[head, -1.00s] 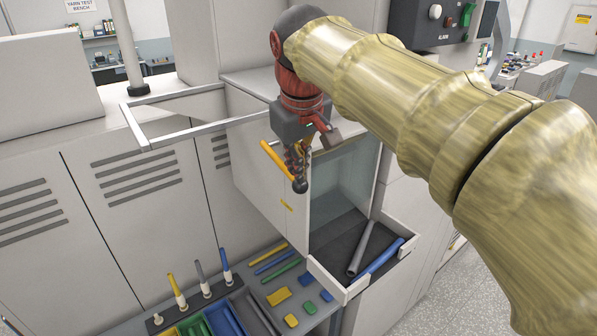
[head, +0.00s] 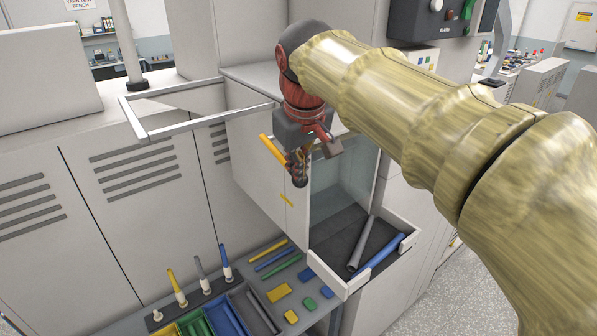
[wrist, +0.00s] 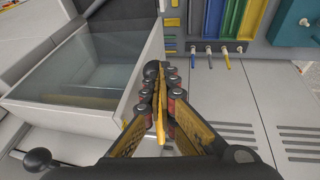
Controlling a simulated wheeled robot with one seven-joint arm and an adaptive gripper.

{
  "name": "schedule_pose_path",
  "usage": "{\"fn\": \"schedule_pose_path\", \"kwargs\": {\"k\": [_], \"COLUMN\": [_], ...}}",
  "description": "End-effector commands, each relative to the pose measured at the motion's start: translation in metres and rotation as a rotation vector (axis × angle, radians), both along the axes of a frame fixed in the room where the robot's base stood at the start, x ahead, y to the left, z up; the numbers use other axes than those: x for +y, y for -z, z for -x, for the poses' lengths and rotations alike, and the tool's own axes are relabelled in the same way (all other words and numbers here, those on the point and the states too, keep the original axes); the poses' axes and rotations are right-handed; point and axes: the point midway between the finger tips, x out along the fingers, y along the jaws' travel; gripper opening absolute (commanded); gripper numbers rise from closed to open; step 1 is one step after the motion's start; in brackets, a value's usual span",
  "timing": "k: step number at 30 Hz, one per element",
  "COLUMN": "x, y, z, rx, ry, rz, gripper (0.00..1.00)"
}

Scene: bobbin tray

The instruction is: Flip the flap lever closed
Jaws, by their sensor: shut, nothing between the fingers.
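The yellow flap lever (head: 272,149) sticks out slantwise beside the pale side panel of the open-fronted box (head: 262,165). Its lower end is hidden by my fingers in the head view. My gripper (head: 299,181) is shut and points down at the lever's right side, close to it; contact cannot be told. In the wrist view the lever (wrist: 159,120) runs lengthwise in front of my shut fingers (wrist: 160,80). A dark round knob (wrist: 152,70) shows at the fingertips. A small yellow mark (head: 286,199) is on the panel below.
A white-rimmed tray (head: 352,287) with a grey tube (head: 361,243) and a blue tube (head: 381,255) juts out below the box. A lower shelf holds bins, upright bobbins and small coloured blocks. A metal rail (head: 205,128) projects left of the box.

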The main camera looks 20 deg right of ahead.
Motion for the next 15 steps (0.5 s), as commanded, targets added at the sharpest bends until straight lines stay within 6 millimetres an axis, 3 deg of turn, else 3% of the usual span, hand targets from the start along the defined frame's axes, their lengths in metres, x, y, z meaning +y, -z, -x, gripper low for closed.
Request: {"fn": "schedule_pose_path", "kwargs": {"k": [15], "x": [0.000], "y": [0.021], "z": [0.000], "rx": [-0.086], "ry": [0.001], "rz": [-0.028], "gripper": [0.00]}}
